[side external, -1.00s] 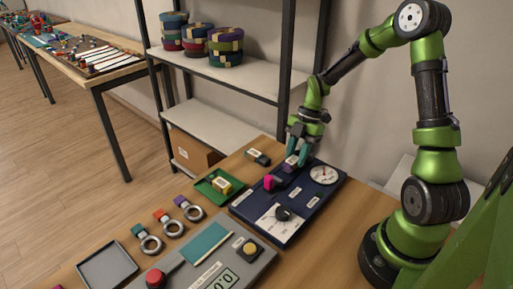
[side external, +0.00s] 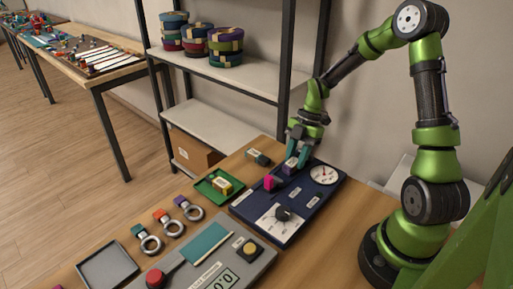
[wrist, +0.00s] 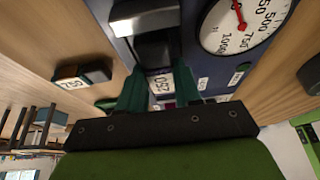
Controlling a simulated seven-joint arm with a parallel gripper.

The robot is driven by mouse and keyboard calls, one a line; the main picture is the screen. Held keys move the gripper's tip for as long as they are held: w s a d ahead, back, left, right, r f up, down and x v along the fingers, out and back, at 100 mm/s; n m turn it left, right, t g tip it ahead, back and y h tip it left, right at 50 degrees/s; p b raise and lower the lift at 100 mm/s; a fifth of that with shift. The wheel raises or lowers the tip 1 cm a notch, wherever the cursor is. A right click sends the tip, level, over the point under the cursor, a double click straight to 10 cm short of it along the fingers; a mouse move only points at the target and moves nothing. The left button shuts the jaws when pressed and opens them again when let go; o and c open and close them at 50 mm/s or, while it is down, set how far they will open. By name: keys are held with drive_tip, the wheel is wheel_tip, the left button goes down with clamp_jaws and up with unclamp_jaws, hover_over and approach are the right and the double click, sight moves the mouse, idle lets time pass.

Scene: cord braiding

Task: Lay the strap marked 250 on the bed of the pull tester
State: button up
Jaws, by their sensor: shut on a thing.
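The pull tester is a dark blue panel (side external: 262,213) with a round gauge (side external: 323,174), a black knob (side external: 283,213) and a pink part (side external: 272,182). My gripper (side external: 292,163) is over its far end, left of the gauge, with its teal fingers pointing down. It is shut on the strap marked 250, a small purple piece (side external: 289,170). In the wrist view the strap's white label (wrist: 158,82) shows upside down between the two fingertips (wrist: 160,92). Whether the strap touches the bed or hangs just above it I cannot tell.
A green tray (side external: 205,190) holds a labelled piece. Several ring-ended pieces (side external: 173,223), an empty grey tray (side external: 107,266) and a grey console (side external: 240,275) stand nearer. A shelf (side external: 215,75) rises behind.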

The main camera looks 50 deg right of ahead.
drive_tip(key=shift+f, duration=0.25)
drive_tip(key=o, duration=1.1)
wheel_tip(320, 180, up, 11)
idle(0.7)
